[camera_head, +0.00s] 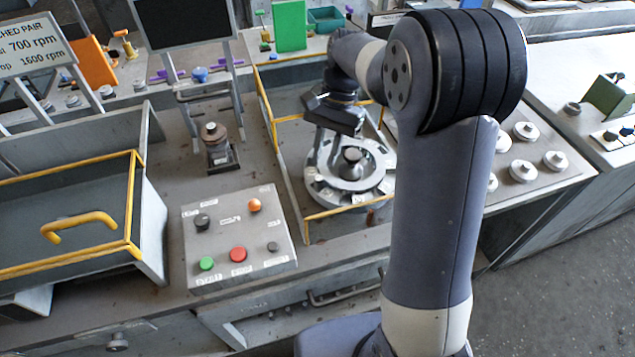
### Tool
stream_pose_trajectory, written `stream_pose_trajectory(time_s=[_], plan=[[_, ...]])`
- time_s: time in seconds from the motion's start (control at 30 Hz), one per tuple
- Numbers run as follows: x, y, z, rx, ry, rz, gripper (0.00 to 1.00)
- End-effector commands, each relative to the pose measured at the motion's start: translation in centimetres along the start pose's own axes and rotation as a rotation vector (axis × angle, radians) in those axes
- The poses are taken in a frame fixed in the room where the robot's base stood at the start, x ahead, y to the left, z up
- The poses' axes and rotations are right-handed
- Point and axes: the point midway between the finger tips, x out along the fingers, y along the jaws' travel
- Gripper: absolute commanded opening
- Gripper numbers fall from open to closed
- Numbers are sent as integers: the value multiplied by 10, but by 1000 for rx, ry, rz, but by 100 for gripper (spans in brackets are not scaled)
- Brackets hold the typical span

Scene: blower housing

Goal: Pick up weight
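My gripper (328,156) points down over a round grey rotor (318,188) with a ring of holes, inside a yellow-edged bay. Its fingers are near the rotor's hub knob (352,164), on its left side. The view is too small to show whether they touch anything or how far apart they are. Several silver round weights with knobs, such as this weight (523,168), sit on a grey plate to the right of my arm. Part of that group is hidden behind my arm. I see no weight clearly held.
A control panel (232,268) with coloured buttons stands in front, left of the bay. A yellow-edged guard (142,205) with a yellow handle is at the left. A small metal post (215,143) stands behind the panel. Yellow rails (283,158) border the rotor bay.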

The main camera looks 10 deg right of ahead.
Motion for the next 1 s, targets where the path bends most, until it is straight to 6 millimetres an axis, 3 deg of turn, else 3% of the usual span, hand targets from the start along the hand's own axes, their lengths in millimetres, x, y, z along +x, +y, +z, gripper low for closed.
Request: stream_pose_trajectory(time_s=[0.17, 0.5, 0.77, 1.0], plan=[[13, 0, 1, -1, -1, 1, 23], [57, -1, 1, -1, -1, 0, 23], [60, -1, 0, -1, 1, -1, 23], [60, -1, 0, -1, 1, -1, 3]])
